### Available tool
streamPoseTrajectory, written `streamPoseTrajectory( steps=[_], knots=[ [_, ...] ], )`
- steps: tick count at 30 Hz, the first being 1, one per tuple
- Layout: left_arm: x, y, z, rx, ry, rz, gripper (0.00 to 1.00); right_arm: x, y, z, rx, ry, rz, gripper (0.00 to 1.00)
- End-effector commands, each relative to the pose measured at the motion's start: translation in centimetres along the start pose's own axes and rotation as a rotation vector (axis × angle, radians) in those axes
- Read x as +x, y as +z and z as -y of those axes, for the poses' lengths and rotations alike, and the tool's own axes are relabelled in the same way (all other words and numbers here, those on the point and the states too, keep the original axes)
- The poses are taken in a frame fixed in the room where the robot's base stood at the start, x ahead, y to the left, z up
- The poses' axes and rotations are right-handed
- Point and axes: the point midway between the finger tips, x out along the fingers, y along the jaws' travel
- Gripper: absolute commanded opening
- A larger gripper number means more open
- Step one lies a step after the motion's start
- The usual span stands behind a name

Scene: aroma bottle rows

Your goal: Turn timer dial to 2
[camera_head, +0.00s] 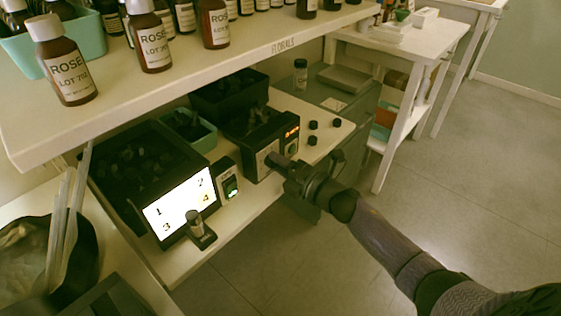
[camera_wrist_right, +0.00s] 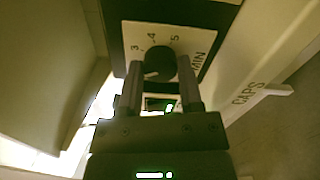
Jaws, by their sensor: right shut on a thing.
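The timer (camera_head: 259,166) is a dark box with a pale dial plate and a small lit red display, at the front of the lower bench. In the right wrist view its round black dial (camera_wrist_right: 161,62) stands on the pale plate, with 3, 4, 5 and MIN readable. A light mark on the dial points to the lower left; the numeral there is hidden by a finger. My right gripper (camera_head: 274,160) reaches the timer's front. Its fingers (camera_wrist_right: 160,85) are on both sides of the dial, shut on it. My left gripper is not in view.
A bright panel (camera_head: 180,210) numbered 1 to 4 and a small device with a green light (camera_head: 229,184) stand left of the timer. Dark caps (camera_head: 312,125) lie to its right. The shelf (camera_head: 150,100) above holds several brown bottles.

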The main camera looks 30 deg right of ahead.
Motion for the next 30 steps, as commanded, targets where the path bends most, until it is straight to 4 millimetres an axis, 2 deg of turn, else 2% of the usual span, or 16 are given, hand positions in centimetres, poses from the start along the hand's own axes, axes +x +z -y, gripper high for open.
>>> streamPoseTrajectory(
  steps=[7, 19, 20, 21, 24, 30],
  knots=[
    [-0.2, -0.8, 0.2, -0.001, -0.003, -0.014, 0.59, 0.0, 0.0, 0.0, 0.039, -0.001, 0.001, 0.00],
    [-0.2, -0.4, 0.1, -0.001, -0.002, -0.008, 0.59, 0.0, 0.0, 0.1, 0.042, -0.002, 0.001, 0.00],
    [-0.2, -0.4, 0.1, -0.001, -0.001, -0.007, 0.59, 0.0, 0.0, 0.1, 0.042, -0.002, 0.001, 0.52],
    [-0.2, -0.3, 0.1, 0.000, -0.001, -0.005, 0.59, 0.0, 0.0, 0.1, 0.042, -0.002, 0.001, 0.61],
    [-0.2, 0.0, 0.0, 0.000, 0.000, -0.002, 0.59, 0.0, 0.0, 0.1, 0.042, -0.001, 0.001, 0.81],
    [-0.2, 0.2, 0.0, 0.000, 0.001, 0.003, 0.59, 0.0, 0.0, 0.0, 0.042, -0.001, 0.000, 0.81]
  ],
)
